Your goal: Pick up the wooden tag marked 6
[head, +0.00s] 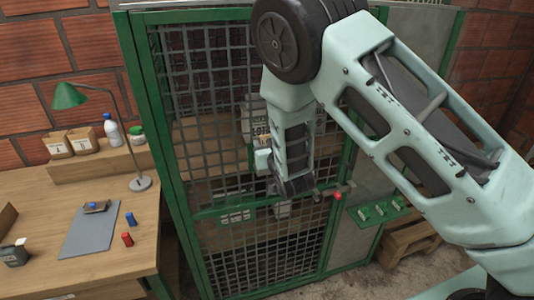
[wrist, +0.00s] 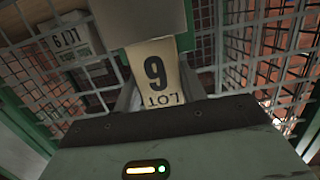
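A pale wooden tag (wrist: 155,72) shows in the wrist view straight ahead of my gripper. The finger gap is not clear, so I cannot tell whether the gripper grips the tag.
The mesh door (head: 215,140) is close around my gripper. A grey-white container with dark lettering (head: 252,118) stands behind it. A red knob (head: 337,196) and a green rack (head: 380,210) are at right. A wooden desk (head: 60,200) with a lamp (head: 70,97) is at left.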

